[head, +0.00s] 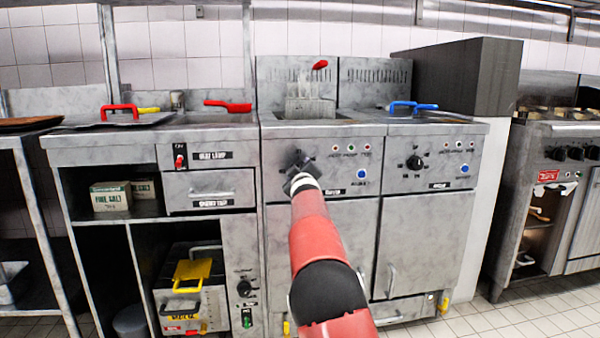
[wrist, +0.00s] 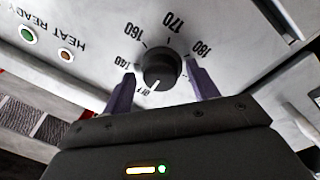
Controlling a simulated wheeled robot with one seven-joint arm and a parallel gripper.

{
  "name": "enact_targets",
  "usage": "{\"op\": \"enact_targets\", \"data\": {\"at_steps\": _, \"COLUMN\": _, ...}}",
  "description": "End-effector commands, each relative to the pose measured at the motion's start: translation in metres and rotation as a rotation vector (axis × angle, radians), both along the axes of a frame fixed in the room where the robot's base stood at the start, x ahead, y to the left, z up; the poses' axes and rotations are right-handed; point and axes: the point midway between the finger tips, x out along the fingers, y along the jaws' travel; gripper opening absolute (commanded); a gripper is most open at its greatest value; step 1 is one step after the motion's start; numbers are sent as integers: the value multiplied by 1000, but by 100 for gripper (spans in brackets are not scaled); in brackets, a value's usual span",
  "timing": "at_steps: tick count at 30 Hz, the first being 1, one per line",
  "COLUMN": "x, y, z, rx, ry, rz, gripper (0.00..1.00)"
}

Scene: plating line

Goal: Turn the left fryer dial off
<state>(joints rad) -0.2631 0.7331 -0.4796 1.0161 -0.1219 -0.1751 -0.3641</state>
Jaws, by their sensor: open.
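The left fryer dial is a round black knob (wrist: 161,68) with a white pointer line. In the wrist view it sits between the two fingers of my gripper (wrist: 163,80), which is open, with a gap on each side. The pointer line points down and slightly left in that view, close to a small, partly hidden label. The numbers 140, 160, 170 and 180 run around the dial. In the head view my gripper (head: 300,173) is in front of the left fryer panel (head: 343,170) and hides most of the dial.
The right fryer has its own black dial (head: 415,162) to the right. A fry basket (head: 308,105) with a red grip stands in the left fryer. A blue handle (head: 412,107) lies over the right fryer. A heat-lamp switch (head: 180,158) is to the left.

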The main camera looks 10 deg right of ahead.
Motion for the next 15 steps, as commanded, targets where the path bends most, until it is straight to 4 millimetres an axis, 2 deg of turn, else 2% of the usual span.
{"op": "enact_targets", "data": {"at_steps": 7, "x": -9, "y": 1, "z": -2, "rx": 1, "ry": 1, "rz": 0, "gripper": 59}}
{"op": "enact_targets", "data": {"at_steps": 15, "x": -48, "y": 4, "z": -4, "rx": 2, "ry": 1, "rz": 1, "gripper": 59}}
